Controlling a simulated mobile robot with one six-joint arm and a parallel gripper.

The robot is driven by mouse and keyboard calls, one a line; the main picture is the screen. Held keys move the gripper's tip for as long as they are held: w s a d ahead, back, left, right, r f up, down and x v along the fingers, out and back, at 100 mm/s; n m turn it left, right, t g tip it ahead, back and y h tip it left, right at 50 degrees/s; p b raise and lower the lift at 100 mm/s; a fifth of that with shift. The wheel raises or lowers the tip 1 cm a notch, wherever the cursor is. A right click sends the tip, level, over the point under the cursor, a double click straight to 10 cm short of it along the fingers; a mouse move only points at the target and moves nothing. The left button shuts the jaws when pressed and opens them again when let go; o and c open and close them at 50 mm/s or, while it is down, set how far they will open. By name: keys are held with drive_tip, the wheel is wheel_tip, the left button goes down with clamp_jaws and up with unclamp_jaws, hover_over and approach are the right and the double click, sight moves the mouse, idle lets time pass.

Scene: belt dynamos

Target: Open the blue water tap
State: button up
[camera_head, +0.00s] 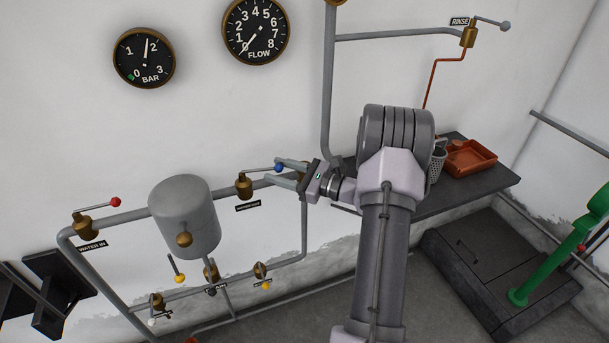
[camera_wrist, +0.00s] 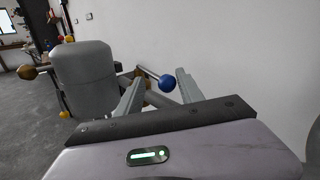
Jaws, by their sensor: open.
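The blue water tap is a brass valve (camera_head: 244,187) on the grey wall pipe, right of the grey tank. Its lever points right, roughly along the pipe, and ends in a blue ball (camera_head: 279,168). My gripper (camera_head: 271,170) is open at the lever's end, pointing left, with the ball between or just in front of its fingers. In the wrist view the blue ball (camera_wrist: 166,82) shows between the two open fingers (camera_wrist: 160,76), with the lever running away to the upper left. I cannot tell whether a finger touches it.
The grey tank (camera_head: 184,212) hangs left of the tap. A red-balled tap (camera_head: 85,226) labelled WATER IN is at far left. Smaller yellow-balled valves sit on the lower pipe (camera_head: 232,284). A bench (camera_head: 480,186) with an orange tray (camera_head: 468,157) stands right.

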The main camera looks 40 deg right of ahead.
drive_tip(key=p+v, duration=0.2)
drive_tip(key=v, duration=1.3)
drive_tip(key=shift+s+p, duration=0.35)
drive_tip(key=shift+p, duration=0.05)
